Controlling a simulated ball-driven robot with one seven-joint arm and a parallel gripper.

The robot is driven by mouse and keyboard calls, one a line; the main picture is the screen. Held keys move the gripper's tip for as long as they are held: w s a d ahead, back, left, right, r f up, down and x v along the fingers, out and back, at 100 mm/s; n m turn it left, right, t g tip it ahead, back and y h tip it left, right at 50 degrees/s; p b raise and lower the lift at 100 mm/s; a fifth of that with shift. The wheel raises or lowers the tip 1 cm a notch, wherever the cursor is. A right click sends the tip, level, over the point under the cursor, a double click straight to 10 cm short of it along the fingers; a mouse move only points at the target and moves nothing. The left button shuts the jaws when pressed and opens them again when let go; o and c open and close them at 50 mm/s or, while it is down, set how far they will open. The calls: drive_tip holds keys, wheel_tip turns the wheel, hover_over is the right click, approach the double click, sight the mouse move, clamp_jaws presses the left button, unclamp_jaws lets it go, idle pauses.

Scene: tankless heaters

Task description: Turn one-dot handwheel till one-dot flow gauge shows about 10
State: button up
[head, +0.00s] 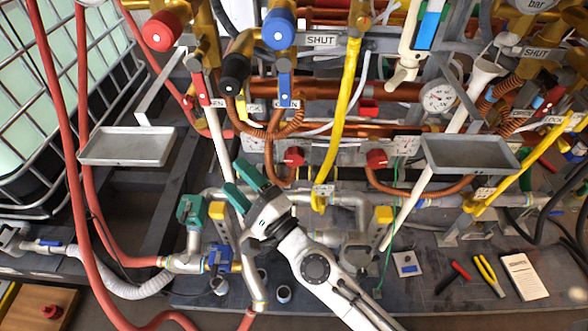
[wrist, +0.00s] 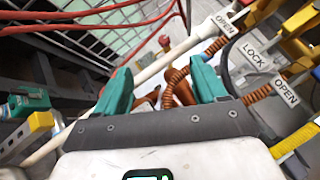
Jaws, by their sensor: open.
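My gripper (head: 232,177), with teal fingers, is open and empty in front of the pipework, left of a small red knob (head: 293,157). A second small red knob (head: 377,158) is further right. A larger red knob (head: 163,30), a blue knob (head: 279,28) and a black knob (head: 235,68) are higher up. I cannot make out dot marks, so I cannot tell which is the one-dot handwheel. A round white gauge (head: 437,97) is at the right; its reading is too small. In the wrist view the open fingers (wrist: 160,72) have copper hose behind them.
A white pipe (head: 222,155) passes close behind my gripper. Grey trays (head: 128,158) and (head: 470,139) jut out on both sides. Red hoses (head: 68,150) hang at the left. Pliers (head: 488,275) lie at lower right.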

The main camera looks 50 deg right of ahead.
drive_tip(key=s+d+f+m+g+h+b, duration=0.25)
drive_tip(key=d+f+m+g+h, duration=0.45)
drive_tip(key=m+h, duration=0.6)
drive_tip(key=m+g+b, duration=0.2)
drive_tip(key=m+g, duration=0.1)
drive_tip(key=m, duration=0.5)
approach(294, 160)
drive_tip(key=x, duration=0.9)
drive_tip(key=shift+w+d+f, duration=0.15)
drive_tip(key=shift+w+d, duration=0.1)
drive_tip(key=shift+d, duration=0.1)
drive_tip(key=shift+c, duration=0.3)
drive_tip(key=c, duration=0.7)
drive_tip(key=shift+p, duration=0.4)
